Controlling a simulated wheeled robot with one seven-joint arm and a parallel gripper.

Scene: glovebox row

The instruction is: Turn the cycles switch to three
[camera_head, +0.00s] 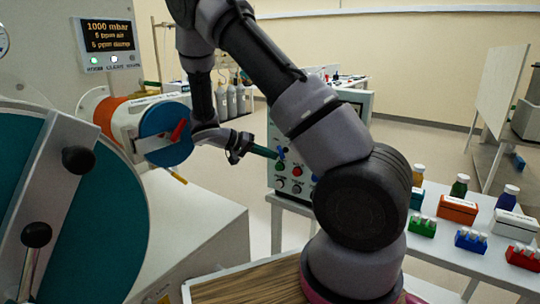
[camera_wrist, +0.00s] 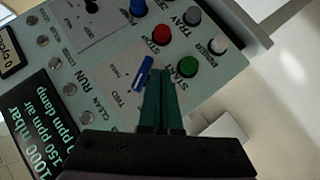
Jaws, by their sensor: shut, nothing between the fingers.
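The control panel (camera_head: 279,128) stands beyond my gripper in the head view and fills much of the wrist view. In the head view my gripper (camera_head: 276,155) reaches the panel from the left.
Near the switch are a red STOP button (camera_wrist: 162,34), a green START button (camera_wrist: 187,66), and a second blue knob (camera_wrist: 138,7). A display (camera_wrist: 45,125) lies left.

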